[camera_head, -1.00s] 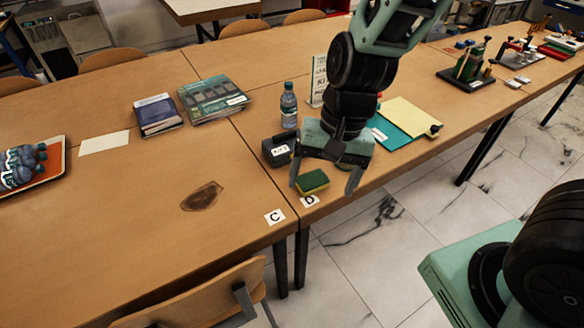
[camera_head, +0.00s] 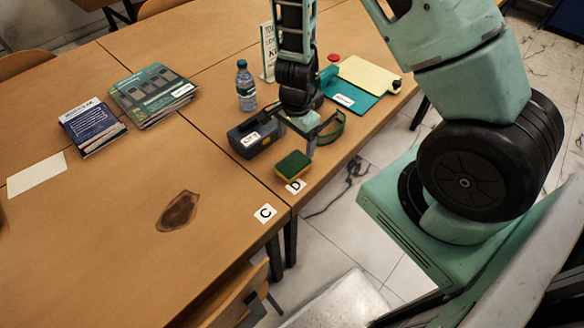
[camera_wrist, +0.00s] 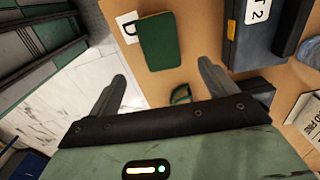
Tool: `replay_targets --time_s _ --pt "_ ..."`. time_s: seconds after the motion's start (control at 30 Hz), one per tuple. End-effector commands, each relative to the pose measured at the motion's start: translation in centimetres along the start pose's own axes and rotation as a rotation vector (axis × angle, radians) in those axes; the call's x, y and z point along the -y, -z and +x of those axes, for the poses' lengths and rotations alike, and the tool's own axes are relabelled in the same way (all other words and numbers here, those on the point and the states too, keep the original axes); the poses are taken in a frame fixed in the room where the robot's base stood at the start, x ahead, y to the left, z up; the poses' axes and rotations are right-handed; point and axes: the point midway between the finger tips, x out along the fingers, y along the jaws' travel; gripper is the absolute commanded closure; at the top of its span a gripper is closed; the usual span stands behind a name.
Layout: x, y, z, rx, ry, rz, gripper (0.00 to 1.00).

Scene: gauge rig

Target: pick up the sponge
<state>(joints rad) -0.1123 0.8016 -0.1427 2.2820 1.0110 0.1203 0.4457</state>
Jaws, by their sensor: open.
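The sponge (camera_head: 293,165), green on top with a yellow side, lies on the table next to the card marked D (camera_head: 296,186). In the wrist view the sponge (camera_wrist: 160,42) lies beyond the fingertips, roughly in line with the gap between them. My gripper (camera_head: 322,142) is just behind and to the right of the sponge in the head view, apart from it. The wrist view shows my gripper (camera_wrist: 163,75) open, with no sponge between its fingers. One finger is hard to make out in the head view.
A dark labelled box (camera_head: 254,137) stands close behind the sponge, with a water bottle (camera_head: 246,88) behind it. A small green curved thing (camera_wrist: 180,95) shows between the fingers. The table edge is close to the sponge. The table left of card C (camera_head: 265,213) is mostly clear.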

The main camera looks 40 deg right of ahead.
Motion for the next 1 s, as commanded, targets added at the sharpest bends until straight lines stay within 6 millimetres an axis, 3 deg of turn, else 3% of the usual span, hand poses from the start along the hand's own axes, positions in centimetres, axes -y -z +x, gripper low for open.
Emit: replay_targets --time_s 0.03,0.2,0.43,0.8,1.0 --pt "-0.1 0.1 1.5 0.002 -0.003 0.004 0.15" --pt "0.0 0.0 3.9 0.001 -0.001 0.0 0.15" --pt "0.0 -0.1 5.2 0.001 -0.001 -0.001 0.15" --pt "0.2 -0.7 9.5 0.002 -0.001 0.0 0.15" --pt "0.3 -0.7 9.8 0.0 0.002 -0.003 0.15"
